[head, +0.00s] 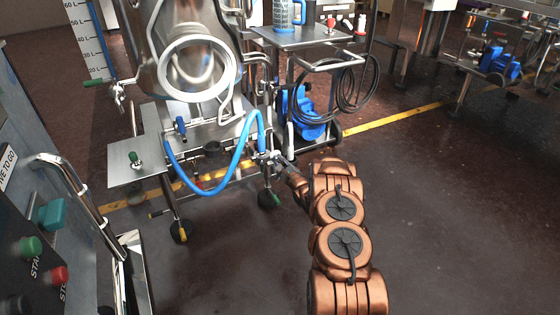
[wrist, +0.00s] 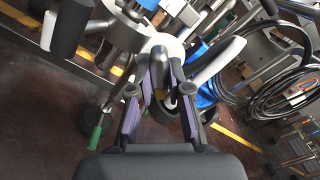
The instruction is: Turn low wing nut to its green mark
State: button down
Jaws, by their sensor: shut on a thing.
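My gripper (head: 287,172) reaches the metal fittings (head: 268,160) low on the steel machine, beside the end of the blue hose (head: 243,150). In the wrist view my gripper (wrist: 163,78) has its two purple-padded fingers closed in on a narrow grey metal piece, which I take to be the low wing nut (wrist: 160,62). The fingers hide much of it. A pale round part (wrist: 163,43) lies just behind it. I cannot make out a green mark beside the nut.
A steel cart (head: 305,38) with black cable coils (head: 350,90) and a blue pump (head: 303,112) stands close on the right. A control panel (head: 35,240) is at the near left. The floor at right is clear.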

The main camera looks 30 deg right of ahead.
jog(key=shift+m, duration=0.9)
jog(key=c, duration=1.1)
grip_release()
jog(key=s+a, duration=0.1)
jog(key=s, duration=1.1)
